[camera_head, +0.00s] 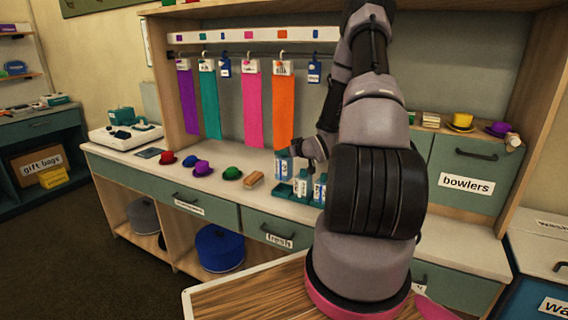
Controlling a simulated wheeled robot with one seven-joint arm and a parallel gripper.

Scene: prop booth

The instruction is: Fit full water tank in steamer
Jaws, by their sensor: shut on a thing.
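My gripper (300,155) is above the worktop, left of the middle of my arm. It is shut on a small blue and white water tank (283,168), which it holds upright at the left end of a teal rack (284,190). I cannot tell whether this tank touches the rack. More blue and white tanks (319,190) stand in the rack, partly behind my arm. Their labels are too small to read. A white unit with teal parts (125,135), which looks like the steamer, sits at the far left end of the worktop.
Several small bowler hats, including a red one (167,158) and a green one (232,173), and a wooden brush (254,180) lie on the worktop (150,147) between rack and white unit. Coloured ribbons (252,105) hang from a rail above. A wooden surface (240,298) is in front.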

